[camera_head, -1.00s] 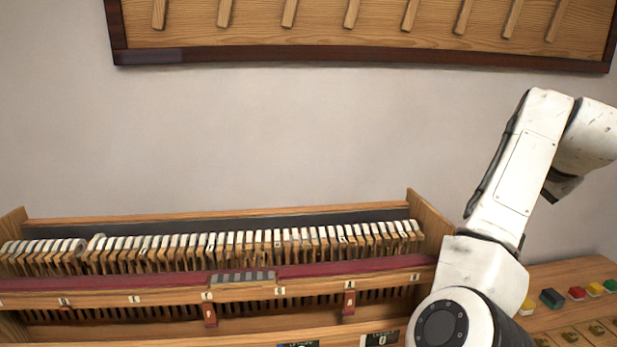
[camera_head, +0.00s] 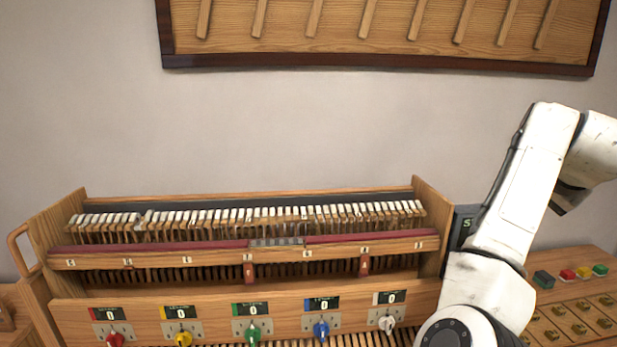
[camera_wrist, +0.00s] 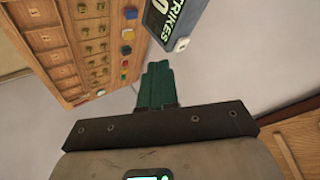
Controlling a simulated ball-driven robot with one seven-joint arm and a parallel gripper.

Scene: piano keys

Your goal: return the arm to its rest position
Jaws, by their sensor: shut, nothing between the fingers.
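My white arm (camera_head: 520,185) rises on the right side of the head view, bent at its upper joint, with its far end running toward the right edge. My gripper does not show in the head view. In the wrist view, my gripper (camera_wrist: 157,72) has its green fingers together with nothing between them. The fingers point toward a wooden button panel and a dark display, touching neither as far as I can see.
A wooden piano-like case (camera_head: 240,278) with hammers, small displays and coloured knobs fills the lower left. A button panel (camera_head: 575,300) lies at right, partly behind my arm. A dark display reading STRIKES (camera_wrist: 178,18) is near the gripper.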

